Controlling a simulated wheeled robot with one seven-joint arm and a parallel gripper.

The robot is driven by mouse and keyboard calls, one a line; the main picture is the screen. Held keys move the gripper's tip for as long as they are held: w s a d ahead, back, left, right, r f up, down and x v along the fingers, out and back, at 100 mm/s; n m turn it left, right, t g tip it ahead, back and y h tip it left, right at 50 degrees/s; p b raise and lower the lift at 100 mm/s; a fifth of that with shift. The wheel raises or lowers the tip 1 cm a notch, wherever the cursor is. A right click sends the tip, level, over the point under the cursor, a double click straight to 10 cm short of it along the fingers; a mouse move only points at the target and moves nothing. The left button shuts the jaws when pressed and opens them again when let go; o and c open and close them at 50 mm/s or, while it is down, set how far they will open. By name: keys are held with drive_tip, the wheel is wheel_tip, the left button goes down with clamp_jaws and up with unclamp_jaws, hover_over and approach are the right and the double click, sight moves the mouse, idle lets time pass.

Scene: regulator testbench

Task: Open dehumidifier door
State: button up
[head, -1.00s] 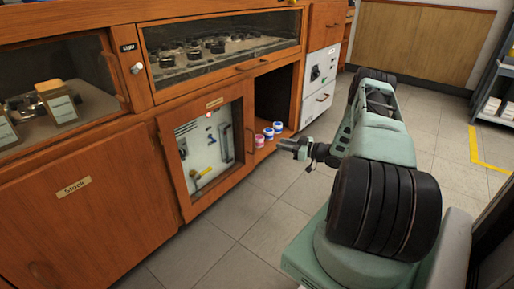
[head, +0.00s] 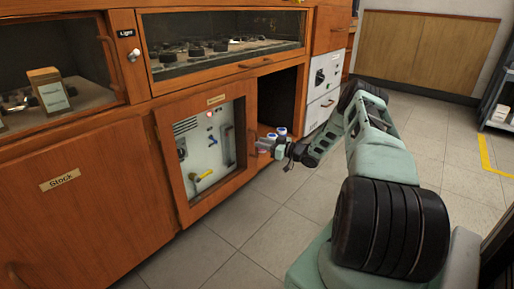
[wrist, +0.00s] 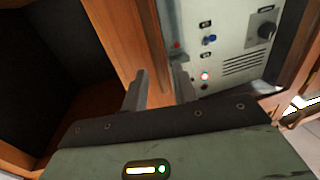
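The dehumidifier door (head: 176,165) is a wood-framed glass door under a small label, low in the cabinet at centre-left of the head view. A white panel with knobs and a yellow lever shows through its glass. My gripper (head: 264,146) is at the door's right side, by its upright edge. In the wrist view, my gripper (wrist: 160,88) has its fingers apart, with the wooden frame of the door (wrist: 128,35) seen between and beyond them. The door's handle cannot be made out behind the gripper, and contact with it cannot be told.
A wooden Stock door (head: 75,210) is at left. The tiled floor (head: 225,255) in front is clear.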

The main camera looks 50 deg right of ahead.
sight(257, 157)
drive_tip(key=shift+b+x, duration=0.45)
drive_tip(key=shift+x, duration=1.15)
clamp_jaws()
drive_tip(key=shift+s, duration=0.1)
